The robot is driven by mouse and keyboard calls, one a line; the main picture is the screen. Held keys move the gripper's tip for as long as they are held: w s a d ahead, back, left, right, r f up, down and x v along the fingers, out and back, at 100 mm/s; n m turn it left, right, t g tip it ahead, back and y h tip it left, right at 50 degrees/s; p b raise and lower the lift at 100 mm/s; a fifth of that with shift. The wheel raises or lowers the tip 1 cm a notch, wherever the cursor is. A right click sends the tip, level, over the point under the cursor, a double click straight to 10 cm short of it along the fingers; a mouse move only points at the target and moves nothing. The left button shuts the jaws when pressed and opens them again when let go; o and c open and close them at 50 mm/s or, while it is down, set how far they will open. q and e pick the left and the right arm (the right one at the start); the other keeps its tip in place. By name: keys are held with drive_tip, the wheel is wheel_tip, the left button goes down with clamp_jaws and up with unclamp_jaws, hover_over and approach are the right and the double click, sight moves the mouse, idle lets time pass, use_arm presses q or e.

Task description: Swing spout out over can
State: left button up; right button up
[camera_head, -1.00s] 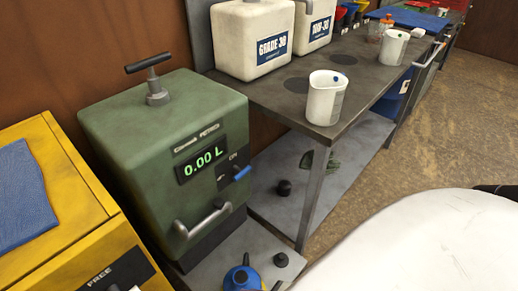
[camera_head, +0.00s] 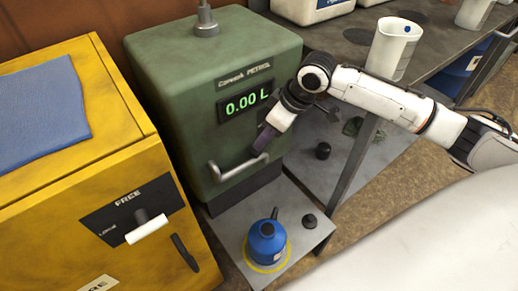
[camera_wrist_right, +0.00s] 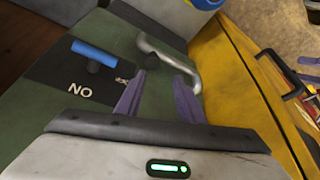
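The chrome spout (camera_head: 238,168) is a bent pipe low on the front of the green petrol dispenser (camera_head: 170,110). It points left along the dispenser's face. The blue can (camera_head: 266,243) stands upright on the grey platform below, inside a yellow ring. My right gripper (camera_head: 262,140) is at the dispenser front, just above the spout's right end. In the right wrist view its purple fingers (camera_wrist_right: 158,98) are apart and empty, with the spout (camera_wrist_right: 170,60) just beyond them. Whether they touch it I cannot tell. My left gripper is not in view.
A yellow cabinet (camera_head: 75,180) with a white-handled lever stands left of the dispenser. A small black cap (camera_head: 309,221) lies beside the can. The dispenser's blue lever (camera_wrist_right: 93,52) shows in the right wrist view. A workbench with a white jug (camera_head: 392,48) is at right.

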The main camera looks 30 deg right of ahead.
drive_tip(key=d+r, duration=0.1)
drive_tip(key=d, duration=0.1)
drive_tip(key=b, duration=0.2)
approach(243, 167)
drive_tip(key=w+d+f, duration=0.1)
drive_tip(key=w, duration=0.1)
drive_tip(key=w+d+f, duration=0.1)
drive_tip(key=d+f, duration=0.1)
drive_tip(key=shift+w+d, duration=0.35)
drive_tip(key=shift+w, duration=0.05)
drive_tip(key=shift+w+a+f, duration=0.1)
drive_tip(key=shift+w+f, duration=0.05)
drive_tip(key=shift+f, duration=0.25)
clamp_jaws()
